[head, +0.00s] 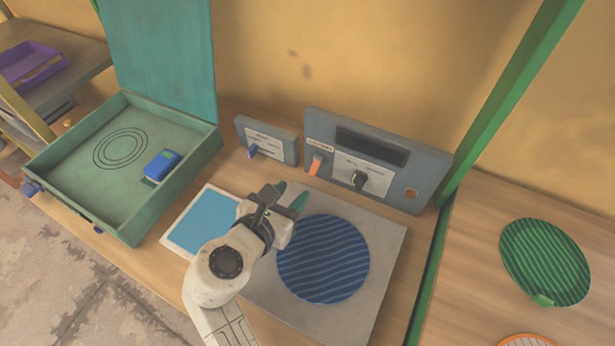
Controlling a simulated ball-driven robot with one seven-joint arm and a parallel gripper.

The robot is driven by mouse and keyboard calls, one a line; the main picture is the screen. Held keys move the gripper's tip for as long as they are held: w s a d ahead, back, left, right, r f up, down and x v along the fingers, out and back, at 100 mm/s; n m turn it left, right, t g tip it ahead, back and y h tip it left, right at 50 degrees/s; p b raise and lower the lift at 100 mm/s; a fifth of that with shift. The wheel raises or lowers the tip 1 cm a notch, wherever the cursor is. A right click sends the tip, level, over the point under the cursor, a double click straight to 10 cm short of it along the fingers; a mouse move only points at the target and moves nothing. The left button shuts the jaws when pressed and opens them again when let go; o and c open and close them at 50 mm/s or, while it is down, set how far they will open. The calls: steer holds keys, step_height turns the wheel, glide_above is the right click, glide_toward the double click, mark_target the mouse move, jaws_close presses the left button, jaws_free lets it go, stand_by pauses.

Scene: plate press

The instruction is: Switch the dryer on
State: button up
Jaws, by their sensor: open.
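A grey control panel (377,160) stands behind the work surface, with a dark display window, an orange lever switch (316,165), a black knob (359,180) and a round orange-brown button (410,193). To its left is a smaller grey panel (267,140) with a blue lever switch (253,151). The labels are too small to read, so I cannot tell which control belongs to the dryer. My gripper (289,196) is open and empty, in front of the larger panel and below the orange switch in the picture, apart from it.
A blue ribbed disc (323,260) lies on a grey plate (383,240) beside my gripper. A light blue pad (206,222) lies left. An open green box (90,185) holds a blue block (162,165). A green post (500,95) and a green ribbed disc (545,262) are right.

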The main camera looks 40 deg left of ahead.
mark_target(312, 172)
steer(key=x, duration=0.8)
steer(key=shift+w, duration=0.2)
jaws_close()
